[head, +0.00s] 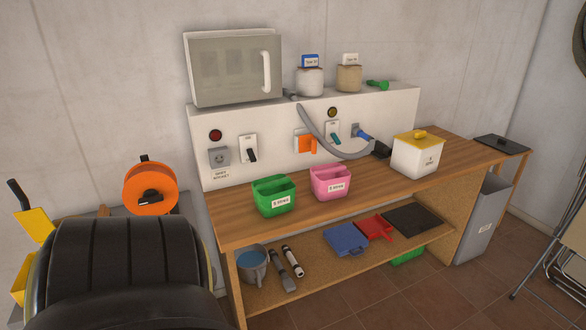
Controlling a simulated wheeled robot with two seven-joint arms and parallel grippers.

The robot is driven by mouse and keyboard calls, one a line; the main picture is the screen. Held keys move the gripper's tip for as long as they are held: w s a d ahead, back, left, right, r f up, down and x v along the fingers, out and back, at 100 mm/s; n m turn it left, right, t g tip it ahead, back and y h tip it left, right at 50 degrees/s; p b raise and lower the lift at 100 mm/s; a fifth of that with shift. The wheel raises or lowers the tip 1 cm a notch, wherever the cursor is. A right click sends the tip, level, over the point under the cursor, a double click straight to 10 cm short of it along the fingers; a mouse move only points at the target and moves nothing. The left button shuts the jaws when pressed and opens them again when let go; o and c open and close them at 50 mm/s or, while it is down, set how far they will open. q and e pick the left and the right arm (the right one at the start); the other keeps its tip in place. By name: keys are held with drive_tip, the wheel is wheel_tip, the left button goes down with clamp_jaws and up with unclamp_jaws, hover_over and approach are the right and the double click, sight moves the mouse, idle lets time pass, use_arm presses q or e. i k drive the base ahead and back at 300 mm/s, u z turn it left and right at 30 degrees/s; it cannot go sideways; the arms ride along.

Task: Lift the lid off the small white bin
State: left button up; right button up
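The small white bin (414,161) stands on the wooden worktop (310,205), right of the middle. A yellow lid (420,136) with a raised grip on top sits on it, and the bin looks shut. A small label is on its front. Neither of my grippers shows in the head view.
A green bin (273,203) and a pink bin (332,189) stand left of the white bin. A grey hose (325,135) with a dark nozzle ends close to its left side. A dark flat plate (501,144) lies to its right. A black padded seat (125,270) fills the lower left.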

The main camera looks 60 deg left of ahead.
sight(419, 138)
drive_tip(key=k, duration=0.15)
drive_tip(key=u, duration=1.85)
